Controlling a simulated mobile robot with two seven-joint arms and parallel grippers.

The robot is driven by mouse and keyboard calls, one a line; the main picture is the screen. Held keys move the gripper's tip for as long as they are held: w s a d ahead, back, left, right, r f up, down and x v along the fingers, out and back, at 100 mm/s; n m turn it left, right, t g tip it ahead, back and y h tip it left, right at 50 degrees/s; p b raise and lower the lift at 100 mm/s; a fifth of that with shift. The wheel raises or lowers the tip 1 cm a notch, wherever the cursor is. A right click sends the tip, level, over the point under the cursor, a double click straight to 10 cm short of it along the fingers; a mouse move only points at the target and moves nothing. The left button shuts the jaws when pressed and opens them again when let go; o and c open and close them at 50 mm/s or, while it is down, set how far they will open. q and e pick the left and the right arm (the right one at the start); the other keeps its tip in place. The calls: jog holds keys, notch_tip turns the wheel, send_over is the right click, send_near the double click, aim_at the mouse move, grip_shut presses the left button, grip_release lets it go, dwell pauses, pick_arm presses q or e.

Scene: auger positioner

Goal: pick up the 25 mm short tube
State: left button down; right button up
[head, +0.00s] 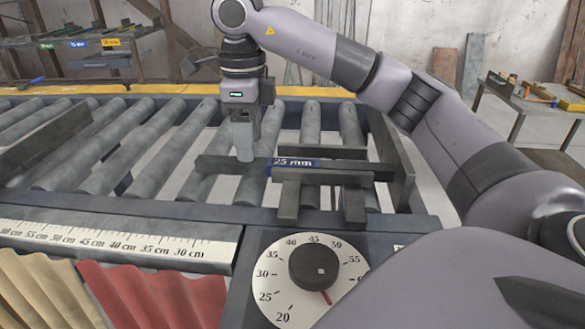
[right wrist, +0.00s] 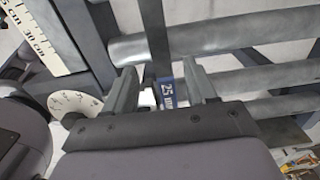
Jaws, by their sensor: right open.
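The 25 mm short tube (head: 225,165) is a dark grey bar lying across the rollers, with a blue "25 mm" label near its middle. Its label shows in the right wrist view (right wrist: 167,92). My right gripper (head: 245,155) points down at the tube, just left of the label in the head view. In the right wrist view my right gripper (right wrist: 162,90) is open, with the tube and label lined up between its fingers and a gap on each side. I cannot tell the exact height of the fingertips over the tube. My left gripper is not in view.
Dark stop brackets (head: 325,185) sit by the tube's right part. A roller conveyor (head: 150,135) extends left. A dial (head: 315,268) and a ruler (head: 110,240) are at the front edge. A rack with labelled shelves (head: 85,42) stands at the back left, a workbench (head: 530,104) at the back right.

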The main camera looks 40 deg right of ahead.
notch_tip(320, 180, down, 4)
jog(key=shift+d+f, duration=0.15)
jog(key=shift+f, duration=0.05)
grip_shut()
jog(key=shift+r, duration=0.1)
